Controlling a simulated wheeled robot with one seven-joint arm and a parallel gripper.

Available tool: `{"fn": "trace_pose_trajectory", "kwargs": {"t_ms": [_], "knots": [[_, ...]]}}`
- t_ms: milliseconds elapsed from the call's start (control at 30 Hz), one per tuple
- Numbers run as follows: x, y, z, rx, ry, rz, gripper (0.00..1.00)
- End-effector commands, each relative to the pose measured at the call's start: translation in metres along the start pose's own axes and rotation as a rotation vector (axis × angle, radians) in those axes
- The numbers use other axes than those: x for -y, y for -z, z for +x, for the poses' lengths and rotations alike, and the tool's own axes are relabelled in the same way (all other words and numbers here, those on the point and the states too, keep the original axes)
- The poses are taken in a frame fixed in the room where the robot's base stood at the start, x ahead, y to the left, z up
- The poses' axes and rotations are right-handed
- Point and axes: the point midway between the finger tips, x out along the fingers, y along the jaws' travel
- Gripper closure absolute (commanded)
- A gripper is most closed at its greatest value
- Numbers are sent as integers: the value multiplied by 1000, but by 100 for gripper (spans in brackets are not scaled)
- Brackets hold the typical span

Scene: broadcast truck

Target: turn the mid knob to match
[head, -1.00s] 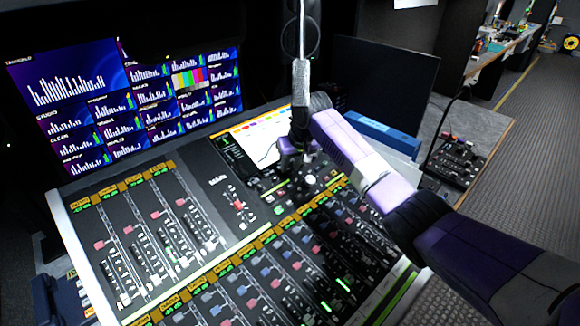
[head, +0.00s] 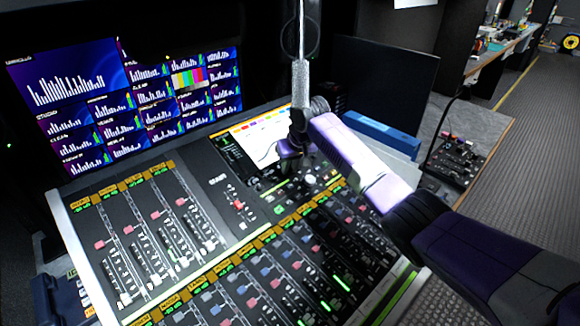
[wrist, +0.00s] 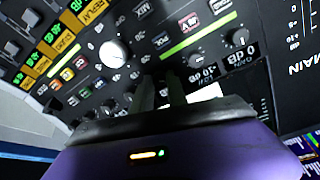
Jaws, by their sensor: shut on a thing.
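My gripper (head: 290,170) points down onto the knob area of the mixing console (head: 122,208), below its small screen. In the wrist view the two dark fingers (wrist: 165,88) are close together, shut on the mid knob, which they hide almost wholly. Dark knobs with white pointer marks stand beside the fingers: one (wrist: 196,60) just to the right, another (wrist: 239,38) farther right. Both have dB read-outs near them. A larger white knob (wrist: 113,53) is to the left of the fingers. The pointer of the held knob cannot be seen.
Fader strips fill the left and front of the console. The console screen (head: 262,140) shows a curve close behind my gripper. A monitor wall (head: 120,98) stands behind at left, a dark monitor (head: 385,80) behind at right. A small mixer (head: 455,162) sits on the right-hand desk.

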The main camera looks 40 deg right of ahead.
Motion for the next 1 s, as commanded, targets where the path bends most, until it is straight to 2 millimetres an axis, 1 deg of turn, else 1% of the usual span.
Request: {"fn": "trace_pose_trajectory", "kwargs": {"t_ms": [600, 800, 1000], "knots": [[0, -2, 0, -32, 7, -374, 100], [-1, -2, 0, -40, 8, -452, 100], [-1, -1, 0, -43, 8, -484, 100]]}}
